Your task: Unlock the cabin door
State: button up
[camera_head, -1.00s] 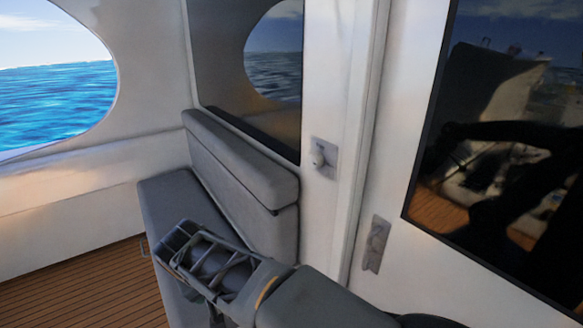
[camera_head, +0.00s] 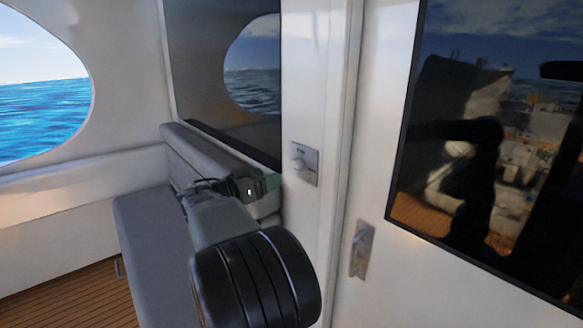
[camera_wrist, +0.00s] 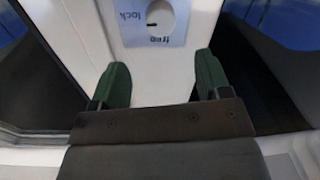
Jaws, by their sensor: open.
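The lock knob (camera_head: 300,164) is a pale round knob on a grey plate, fixed to the white post left of the cabin door (camera_head: 385,272). In the wrist view the knob (camera_wrist: 168,14) shows at the top, cut by the edge, on a plate with the words "lock" and "free" seen upside down. A black mark on its lower left lies between the two words. My gripper (camera_wrist: 160,78) is open and empty, its green fingers apart and short of the knob. In the head view its green fingertip (camera_head: 271,181) is just left of the plate; the rest is partly hidden by my arm.
A grey cushioned bench (camera_head: 150,240) stands left of the post, under and behind my arm. The wooden floor (camera_head: 75,300) is clear at the lower left.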

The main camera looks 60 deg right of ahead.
aim_at(293, 168)
jog(key=p+x, duration=0.2)
jog(key=x, duration=0.7)
jog(key=shift+d, duration=0.25)
jog(key=c, duration=0.9)
